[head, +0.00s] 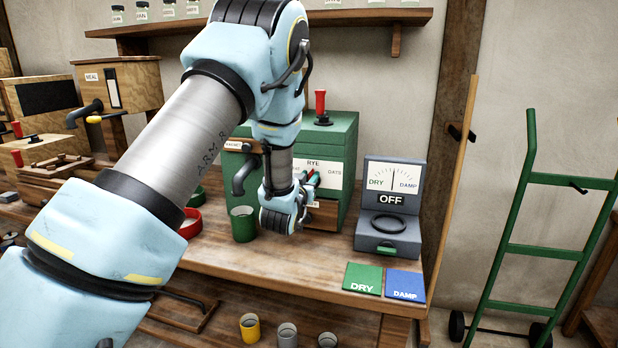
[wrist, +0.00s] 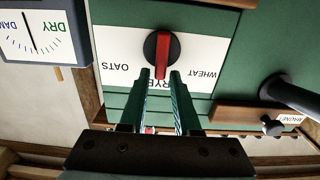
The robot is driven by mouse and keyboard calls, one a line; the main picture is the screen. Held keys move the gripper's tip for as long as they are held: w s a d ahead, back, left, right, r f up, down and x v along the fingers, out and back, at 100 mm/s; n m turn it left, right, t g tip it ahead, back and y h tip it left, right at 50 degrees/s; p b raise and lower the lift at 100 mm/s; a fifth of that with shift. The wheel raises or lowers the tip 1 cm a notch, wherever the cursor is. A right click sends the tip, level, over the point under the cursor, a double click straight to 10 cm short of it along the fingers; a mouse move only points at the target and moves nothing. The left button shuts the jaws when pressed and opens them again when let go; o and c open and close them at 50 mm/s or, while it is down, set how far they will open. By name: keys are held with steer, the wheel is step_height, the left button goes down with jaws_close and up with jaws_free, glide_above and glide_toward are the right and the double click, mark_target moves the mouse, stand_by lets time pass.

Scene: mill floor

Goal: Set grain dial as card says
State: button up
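The grain dial (wrist: 162,48) is a black knob with a red bar on a white plate (wrist: 215,48) lettered OATS, RYE and WHEAT. The plate also shows in the head view (head: 335,171), on the front of a green machine (head: 332,133). In the wrist view, which is upside down, the red bar lines up with RYE. My gripper (wrist: 161,76) is open, its green fingers apart at the bar's RYE end; contact cannot be told. My gripper in the head view (head: 312,179) partly hides the dial. I make out no card naming a grain.
A grey moisture meter (head: 388,222) reading OFF stands right of the machine. Green DRY (head: 362,277) and blue DAMP (head: 405,284) squares lie at the bench's front. A green cup (head: 243,226) stands under the spout (head: 243,178), close to my wrist. A green hand truck (head: 545,250) stands right.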

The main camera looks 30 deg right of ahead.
jaws_close()
steer(key=shift+s+f+m+b, duration=0.1)
steer(key=shift+m+b, duration=0.2)
steer(key=shift+b, duration=0.1)
steer(key=shift+s+d+f+m+b, duration=0.2)
steer(key=shift+s+d+m+b, duration=0.1)
steer(key=shift+m+b, duration=1.5)
steer(key=shift+s+d+f+m+b, duration=0.25)
steer(key=shift+d+m+b, duration=0.1)
steer(key=shift+m+b, duration=1.5)
steer(key=shift+s+d+f+m+b, duration=0.15)
steer(key=shift+s+d+m+b, duration=0.15)
steer(key=shift+m+b, duration=1.5)
steer(key=shift+m+p, duration=0.3)
steer(key=shift+m, duration=0.05)
